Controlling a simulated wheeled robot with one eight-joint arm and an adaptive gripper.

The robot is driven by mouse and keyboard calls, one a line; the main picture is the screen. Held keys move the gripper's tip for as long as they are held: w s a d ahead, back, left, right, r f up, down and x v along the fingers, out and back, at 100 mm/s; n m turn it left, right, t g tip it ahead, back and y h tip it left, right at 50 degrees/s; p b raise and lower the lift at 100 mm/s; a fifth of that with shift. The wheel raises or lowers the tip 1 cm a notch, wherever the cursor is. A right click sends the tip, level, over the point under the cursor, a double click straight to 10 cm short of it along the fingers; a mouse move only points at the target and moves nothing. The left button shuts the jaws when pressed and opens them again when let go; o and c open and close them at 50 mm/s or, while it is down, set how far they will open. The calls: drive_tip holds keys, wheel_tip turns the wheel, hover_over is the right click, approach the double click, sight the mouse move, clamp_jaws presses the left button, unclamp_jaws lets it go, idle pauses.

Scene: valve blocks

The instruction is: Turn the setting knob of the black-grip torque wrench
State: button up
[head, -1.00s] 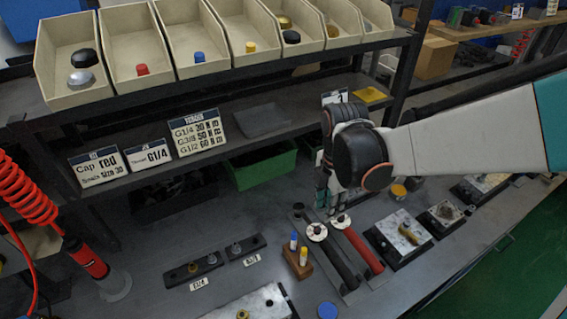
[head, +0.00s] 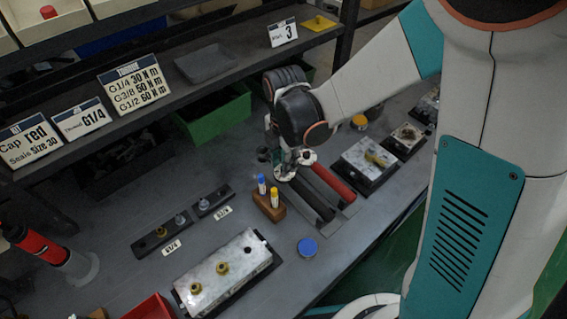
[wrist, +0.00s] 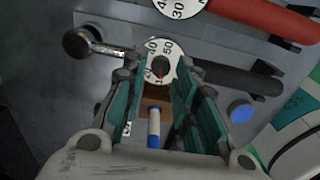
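The black-grip torque wrench (head: 313,200) lies on the bench in the head view. Its black grip also shows in the wrist view (wrist: 240,79), pointing right. Its round white dial (wrist: 151,55) has numbers and a dark central knob (wrist: 160,67) with a red pointer. My gripper (wrist: 157,80) is open, its teal fingers on either side of the dial's lower part in the picture. I cannot tell whether they touch it. In the head view my gripper (head: 288,160) hangs over the dial end of the wrench. The red-grip wrench (head: 333,182) lies beside it.
A wooden block (head: 268,206) with blue and yellow tubes stands close to the dial. A blue cap (head: 307,247) and a valve block (head: 228,272) lie nearer. A green bin (head: 214,118) stands behind. The torque sign (head: 135,87) reads G1/4 30 Nm.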

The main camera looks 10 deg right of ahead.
drive_tip(key=shift+f, duration=0.85)
drive_tip(key=shift+c, duration=0.2)
clamp_jaws()
drive_tip(key=shift+m, duration=0.4)
drive_tip(key=shift+m+b, duration=0.4)
drive_tip(key=shift+m, duration=2.2)
